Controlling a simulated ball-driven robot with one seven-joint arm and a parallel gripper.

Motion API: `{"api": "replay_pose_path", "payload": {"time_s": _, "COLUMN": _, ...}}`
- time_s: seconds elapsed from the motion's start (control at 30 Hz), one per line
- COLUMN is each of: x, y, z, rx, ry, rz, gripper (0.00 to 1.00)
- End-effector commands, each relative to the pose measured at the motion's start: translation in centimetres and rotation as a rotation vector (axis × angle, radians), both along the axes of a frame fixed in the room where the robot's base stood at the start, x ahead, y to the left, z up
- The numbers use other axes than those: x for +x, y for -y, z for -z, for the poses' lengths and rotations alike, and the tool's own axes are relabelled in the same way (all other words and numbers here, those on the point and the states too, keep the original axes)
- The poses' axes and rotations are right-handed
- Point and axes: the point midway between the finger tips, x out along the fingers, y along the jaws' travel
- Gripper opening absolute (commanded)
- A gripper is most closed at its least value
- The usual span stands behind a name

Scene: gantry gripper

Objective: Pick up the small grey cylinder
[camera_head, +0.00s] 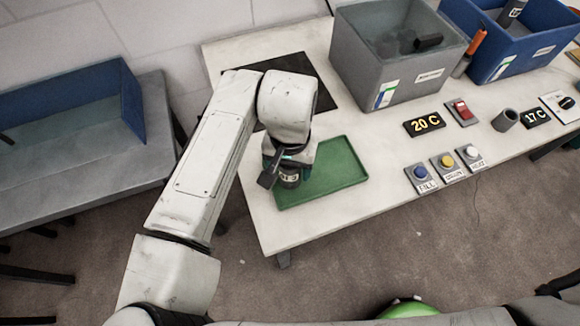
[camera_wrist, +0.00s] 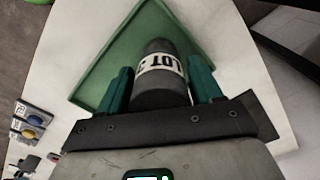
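A small dark grey cylinder with a white "LOT" label (camera_wrist: 160,85) is between the two teal fingers of my gripper (camera_wrist: 161,68) in the wrist view. The fingers lie close along both its sides; I cannot tell whether they press on it. In the head view my gripper (camera_head: 280,168) is over the left part of the green tray (camera_head: 335,185), and the labelled cylinder (camera_head: 289,180) shows just below it, partly hidden. Whether it rests on the tray is unclear. Another small plain grey cylinder (camera_head: 505,120) stands on the table to the right, away from my gripper.
A grey bin (camera_head: 365,70) and a blue bin (camera_head: 495,65) stand at the back of the white table (camera_head: 300,232). Several button boxes (camera_head: 447,167) and a "20 C" display (camera_head: 424,124) are right of the tray. A dark mat (camera_head: 322,95) lies behind my arm.

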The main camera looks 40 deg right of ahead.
Motion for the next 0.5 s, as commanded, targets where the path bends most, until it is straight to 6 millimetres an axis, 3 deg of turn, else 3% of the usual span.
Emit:
{"api": "replay_pose_path", "payload": {"time_s": 0.07, "x": 0.0, "y": 0.0, "z": -0.02, "rx": 0.0, "ry": 0.0, "rz": 0.0, "gripper": 0.57}}
{"api": "replay_pose_path", "payload": {"time_s": 0.5, "x": 0.01, "y": 0.01, "z": -0.04, "rx": 0.0, "ry": 0.0, "rz": 0.0, "gripper": 0.15}}
